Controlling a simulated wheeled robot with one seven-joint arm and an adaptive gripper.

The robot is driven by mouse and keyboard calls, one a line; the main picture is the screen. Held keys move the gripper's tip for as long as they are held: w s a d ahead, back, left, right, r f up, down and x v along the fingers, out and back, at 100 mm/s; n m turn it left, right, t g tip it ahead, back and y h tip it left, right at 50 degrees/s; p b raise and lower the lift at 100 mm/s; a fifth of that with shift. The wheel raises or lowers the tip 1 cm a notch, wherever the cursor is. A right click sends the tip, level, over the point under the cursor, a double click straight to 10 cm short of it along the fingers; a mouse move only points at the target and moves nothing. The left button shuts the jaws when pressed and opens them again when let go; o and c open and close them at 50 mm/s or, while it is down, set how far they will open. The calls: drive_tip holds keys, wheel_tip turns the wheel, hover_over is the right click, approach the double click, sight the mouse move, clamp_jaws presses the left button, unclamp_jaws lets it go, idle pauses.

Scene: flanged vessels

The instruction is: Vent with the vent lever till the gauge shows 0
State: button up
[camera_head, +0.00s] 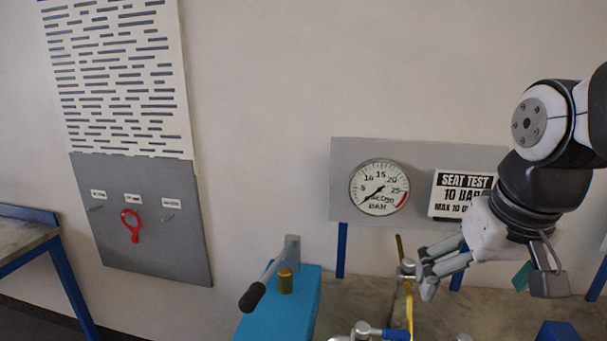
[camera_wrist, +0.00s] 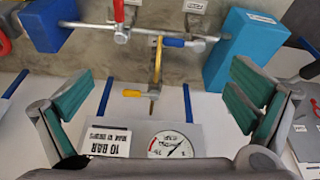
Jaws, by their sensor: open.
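The round gauge (camera_head: 379,187) is on a grey wall panel; its needle points lower left, near the low end, exact value unclear. It also shows upside down in the wrist view (camera_wrist: 171,146). My gripper (camera_head: 425,276) is open and empty above the bench by the pipework. In the wrist view its fingers (camera_wrist: 160,97) stand wide apart. A yellow lever (camera_wrist: 131,93) lies between them in the picture, apparently untouched. A blue lever (camera_wrist: 172,42) and a red lever (camera_wrist: 118,12) are farther along the pipes. I cannot read which is the vent lever.
A blue box (camera_head: 285,308) with a black-gripped handle (camera_head: 252,296) stands left of the pipework. A seat test sign (camera_head: 460,195) is beside the gauge.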

drive_tip(key=s+a+f+t+b, duration=0.1)
drive_tip(key=s+a+t, duration=0.1)
drive_tip(key=s, duration=0.3)
drive_tip(key=shift+s+a+n+b, duration=0.25)
drive_tip(key=shift+a+n+b, duration=0.15)
drive_tip(key=shift+a, duration=0.45)
idle(1.7)
